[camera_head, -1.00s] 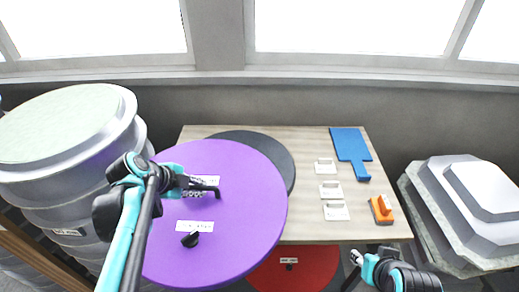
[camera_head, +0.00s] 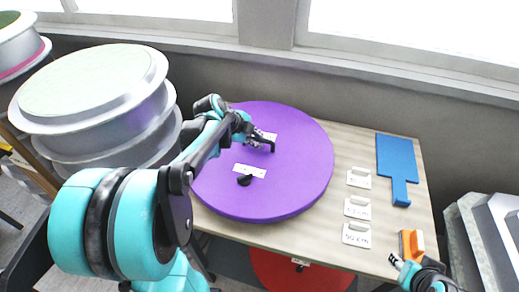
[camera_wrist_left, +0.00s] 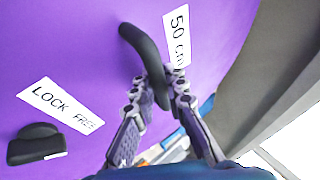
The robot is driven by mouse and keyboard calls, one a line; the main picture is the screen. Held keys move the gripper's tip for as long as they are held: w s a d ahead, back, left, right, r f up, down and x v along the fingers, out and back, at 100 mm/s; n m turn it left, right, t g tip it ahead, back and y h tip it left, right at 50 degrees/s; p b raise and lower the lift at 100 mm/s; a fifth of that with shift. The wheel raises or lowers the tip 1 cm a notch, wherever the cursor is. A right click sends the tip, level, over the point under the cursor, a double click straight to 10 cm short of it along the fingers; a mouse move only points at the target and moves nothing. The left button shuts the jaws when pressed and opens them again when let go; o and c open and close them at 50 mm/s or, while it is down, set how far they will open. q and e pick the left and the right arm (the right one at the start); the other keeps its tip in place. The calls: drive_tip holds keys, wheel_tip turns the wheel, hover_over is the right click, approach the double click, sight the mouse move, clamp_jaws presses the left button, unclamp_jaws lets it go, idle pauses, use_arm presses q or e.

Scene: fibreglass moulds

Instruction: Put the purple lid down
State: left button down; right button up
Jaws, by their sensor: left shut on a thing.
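The large round purple lid (camera_head: 295,165) is over the left part of the wooden table, its front-left edge past the table edge. I cannot tell whether it rests on the top or hovers just above. My left gripper (camera_head: 262,142) is shut on the lid's black handle. In the left wrist view the fingers (camera_wrist_left: 157,88) close around the curved handle (camera_wrist_left: 138,42), beside a "50 cm" label (camera_wrist_left: 178,35). A black knob (camera_wrist_left: 35,143) sits by a "LOCK FREE" label (camera_wrist_left: 66,103). My right gripper (camera_head: 408,270) is low at the right, its jaws unclear.
A blue paddle-shaped board (camera_head: 396,158), several white labelled plates (camera_head: 357,208) and an orange tool (camera_head: 411,243) lie on the table's right side. A red disc (camera_head: 285,270) is below the front edge. Stacked grey moulds (camera_head: 95,90) stand left; another mould (camera_head: 470,240) stands right.

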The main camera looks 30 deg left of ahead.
use_arm(q)
drive_tip(key=shift+w+a+f, duration=0.3)
drive_tip(key=shift+w+f, duration=0.3)
drive_tip(key=shift+w, duration=0.2)
drive_tip(key=shift+f+b, duration=0.7)
drive_tip(key=shift+f, duration=1.15)
drive_tip(key=shift+f, duration=0.1)
drive_tip(key=c, duration=1.6)
unclamp_jaws()
drive_tip(key=shift+o, duration=0.2)
